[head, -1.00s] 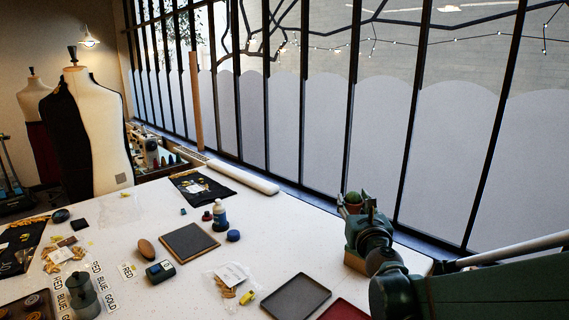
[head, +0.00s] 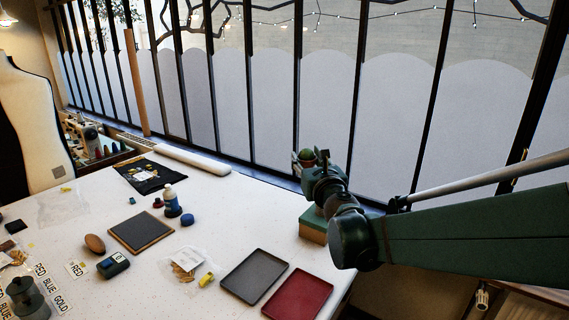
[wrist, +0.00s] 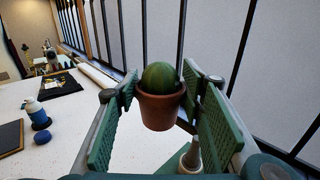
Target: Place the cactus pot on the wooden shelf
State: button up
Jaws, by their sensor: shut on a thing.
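The cactus pot is a round green cactus (wrist: 160,76) in a terracotta pot (wrist: 158,111). My gripper (head: 308,164) is shut on the pot, with one green ribbed finger on each side in the wrist view. The pot is upright and held in the air near the window. In the head view the cactus (head: 306,154) shows, but my gripper hides much of the pot. A brown wooden surface (head: 540,291) shows at the lower right edge; I cannot tell whether it is the wooden shelf.
A green-topped box (head: 313,226) stands below my gripper at the table's right end. A grey tray (head: 254,276) and a red tray (head: 298,293) lie nearby. The barred window (head: 270,110) runs behind. A bottle (head: 171,201) stands on the white table (head: 215,220).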

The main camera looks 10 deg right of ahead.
jog(key=w+d+r+n+y+p, duration=0.1)
jog(key=w+d, duration=0.2)
jog(key=d, duration=1.1)
jog(key=w+d+r+n+y+p, duration=0.1)
jog(key=w+d+y+p, duration=0.1)
jog(key=d, duration=1.2)
jog(key=s+d+f+n+y+p, duration=0.1)
jog(key=s+d, duration=0.4)
jog(key=d, duration=0.5)
jog(key=s+d+g+y, duration=0.1)
jog(key=s+d, duration=0.5)
jog(key=d, duration=0.3)
jog(key=s+d+f+n+p, duration=0.1)
jog(key=s+d, duration=0.4)
jog(key=d, duration=0.5)
notch_tip(320, 180, down, 27)
jog(key=shift+s+d, duration=0.15)
jog(key=shift+d, duration=0.05)
jog(key=shift+f, duration=0.1)
jog(key=shift+f+b, duration=0.95)
jog(key=shift+f, duration=2.35)
jog(key=shift+f+b, duration=0.3)
jog(key=shift+f, duration=0.1)
